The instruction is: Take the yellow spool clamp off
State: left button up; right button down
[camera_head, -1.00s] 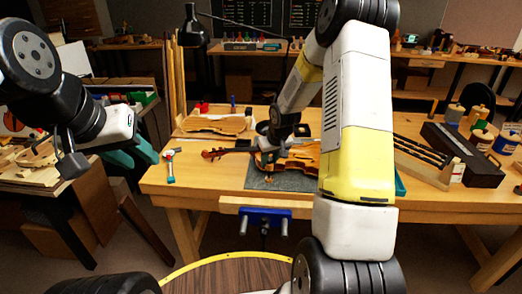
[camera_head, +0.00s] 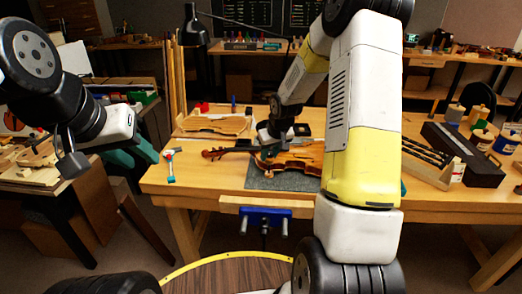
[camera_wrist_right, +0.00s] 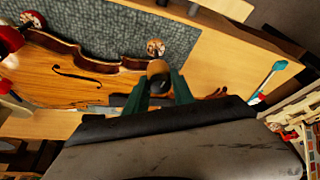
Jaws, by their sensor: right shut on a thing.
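The violin (camera_head: 300,160) lies on a grey mat on the bench. Its varnished body (camera_wrist_right: 85,80) also fills the left of the right wrist view. My right gripper (camera_head: 268,148) is at the neck end of the body. In the right wrist view its green fingers (camera_wrist_right: 160,88) are shut on a small round tan-and-dark piece (camera_wrist_right: 157,68), which looks like the yellow spool clamp; its colour is dull there. I cannot tell whether it touches the violin. My left gripper (camera_head: 128,156) hangs left of the bench, away from the violin; its fingertips are unclear.
A round spool-like piece (camera_wrist_right: 155,47) lies on the grey mat (camera_wrist_right: 120,28) beside the violin. A red clamp part (camera_wrist_right: 10,40) is at the far left. A teal-handled hammer (camera_head: 170,165) lies on the bench's left. A violin-shaped plate (camera_head: 215,124) lies behind.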

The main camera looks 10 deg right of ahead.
jog(key=shift+r, duration=1.9)
